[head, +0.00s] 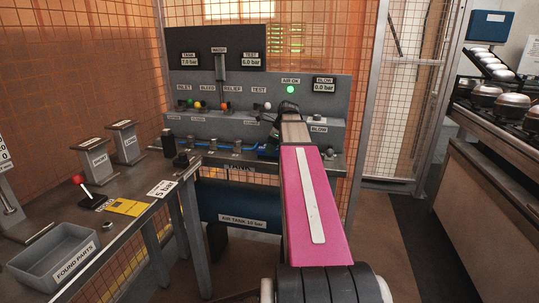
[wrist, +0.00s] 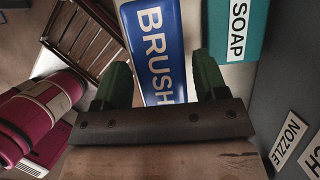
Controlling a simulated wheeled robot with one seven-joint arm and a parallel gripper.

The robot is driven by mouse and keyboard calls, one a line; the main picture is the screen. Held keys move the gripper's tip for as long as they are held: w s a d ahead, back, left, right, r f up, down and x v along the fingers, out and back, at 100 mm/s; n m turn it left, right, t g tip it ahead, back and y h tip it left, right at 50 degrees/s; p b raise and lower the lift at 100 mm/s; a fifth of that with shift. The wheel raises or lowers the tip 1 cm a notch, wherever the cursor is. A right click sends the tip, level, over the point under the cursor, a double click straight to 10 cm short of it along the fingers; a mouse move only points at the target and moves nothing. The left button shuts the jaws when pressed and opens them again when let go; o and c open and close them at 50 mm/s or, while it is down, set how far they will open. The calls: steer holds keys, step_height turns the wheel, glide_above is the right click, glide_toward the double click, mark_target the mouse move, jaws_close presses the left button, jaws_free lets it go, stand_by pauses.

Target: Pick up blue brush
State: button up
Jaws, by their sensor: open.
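The fingers stand apart, one on each side of the label. I cannot tell how far below the fingertips the block is, and I see no contact. Its near end is hidden behind the dark bar of my gripper. In the head view my magenta arm reaches toward the bench by the grey panel; its end hides what is there, and I cannot pick out the brush surely.
A teal block labelled SOAP (wrist: 238,28) stands close to the right of the blue one. A NOZZLE label (wrist: 287,138) is farther right. A slatted rack (wrist: 85,40) is at upper left. In the head view, a FOUND PARTS bin (head: 62,257) sits front left.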

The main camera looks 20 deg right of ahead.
steer(key=shift+x, duration=1.35)
steer(key=shift+f, duration=0.25)
steer(key=c, duration=0.7)
